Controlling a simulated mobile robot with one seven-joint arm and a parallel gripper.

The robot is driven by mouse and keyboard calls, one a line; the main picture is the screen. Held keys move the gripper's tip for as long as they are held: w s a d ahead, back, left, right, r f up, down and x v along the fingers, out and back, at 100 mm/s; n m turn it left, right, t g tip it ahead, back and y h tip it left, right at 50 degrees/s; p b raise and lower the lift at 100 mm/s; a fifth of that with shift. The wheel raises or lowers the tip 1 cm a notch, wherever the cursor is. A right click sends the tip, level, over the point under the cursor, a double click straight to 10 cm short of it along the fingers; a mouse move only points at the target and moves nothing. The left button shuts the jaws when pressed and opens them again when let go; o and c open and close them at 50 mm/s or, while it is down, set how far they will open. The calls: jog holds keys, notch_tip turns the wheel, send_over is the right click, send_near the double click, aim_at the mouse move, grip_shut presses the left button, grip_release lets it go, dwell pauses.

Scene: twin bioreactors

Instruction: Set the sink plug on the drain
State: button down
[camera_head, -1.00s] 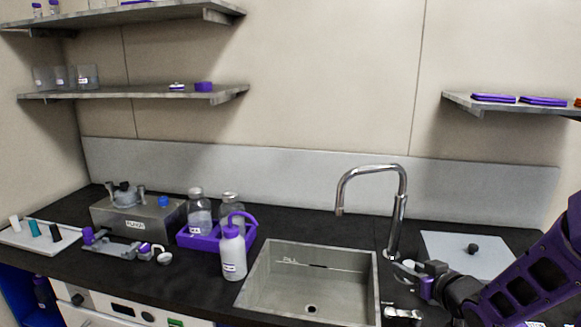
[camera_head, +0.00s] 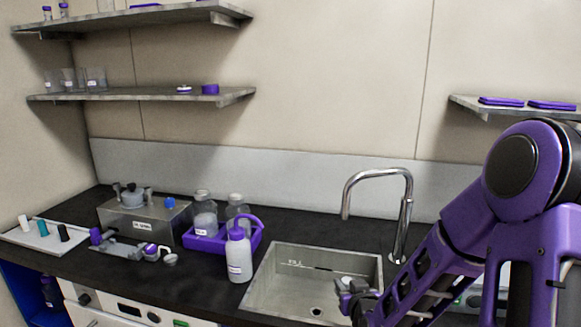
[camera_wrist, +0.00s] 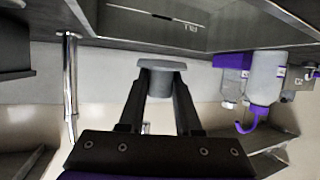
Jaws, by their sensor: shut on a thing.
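The sink plug (camera_wrist: 162,66) is a pale grey disc with a stem. In the wrist view it sits between my fingertips, and my gripper (camera_wrist: 160,85) is shut on it. In the head view my gripper (camera_head: 354,293) is over the right part of the sink (camera_head: 268,284), with a pale bit of the plug (camera_head: 347,280) showing. The drain (camera_head: 316,311) is a small dark hole in the sink floor, left of and below my gripper in the picture. The drain is not visible in the wrist view.
The faucet (camera_head: 406,215) rises behind the sink, close to my arm. A white wash bottle (camera_head: 239,258) stands at the sink's left edge, by a purple tray (camera_head: 190,240) of bottles. My arm hides the counter on the right.

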jog(key=shift+s+d+f+m+h, duration=0.1)
jog(key=shift+f+m+h, duration=0.2)
jog(key=shift+f, duration=0.6)
jog(key=shift+s+d+f+m+h, duration=0.1)
jog(key=shift+f+m+h, duration=0.15)
jog(key=shift+f, duration=0.65)
